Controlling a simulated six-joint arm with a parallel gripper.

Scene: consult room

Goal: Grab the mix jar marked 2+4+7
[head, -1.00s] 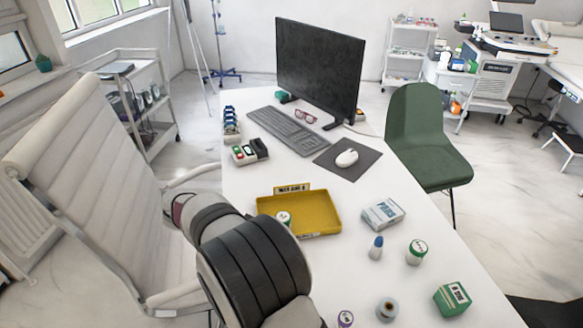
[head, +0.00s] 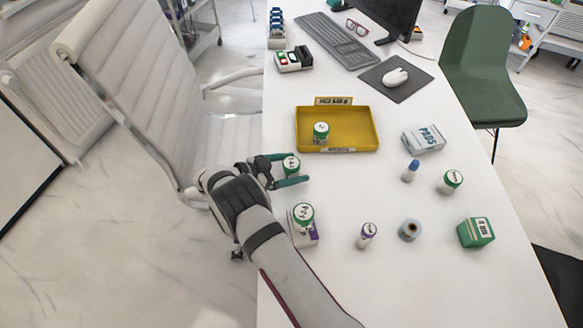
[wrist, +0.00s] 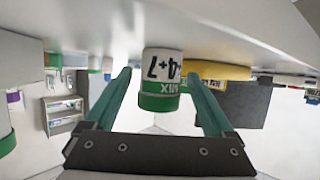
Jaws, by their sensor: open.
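A white jar with a green lid (head: 291,166) stands near the table's left edge. In the wrist view this jar (wrist: 161,75) appears upside down, its label showing "MIX" and "4+7"; the rest of the label is out of sight. My gripper (head: 290,170) is open, with one green finger on each side of this jar. In the wrist view a gap shows between each finger and the jar. Other green-lidded jars stand in the yellow tray (head: 365,112), nearer me beside the arm (head: 303,215), and at the right (head: 450,181); their labels are not readable.
A purple-capped vial (head: 367,233), a grey round item (head: 410,229), a green box (head: 476,232), a blue-capped bottle (head: 410,171) and a pads box (head: 423,138) stand to the right. A white chair (head: 140,85) is left of the table. The table's middle is mostly clear.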

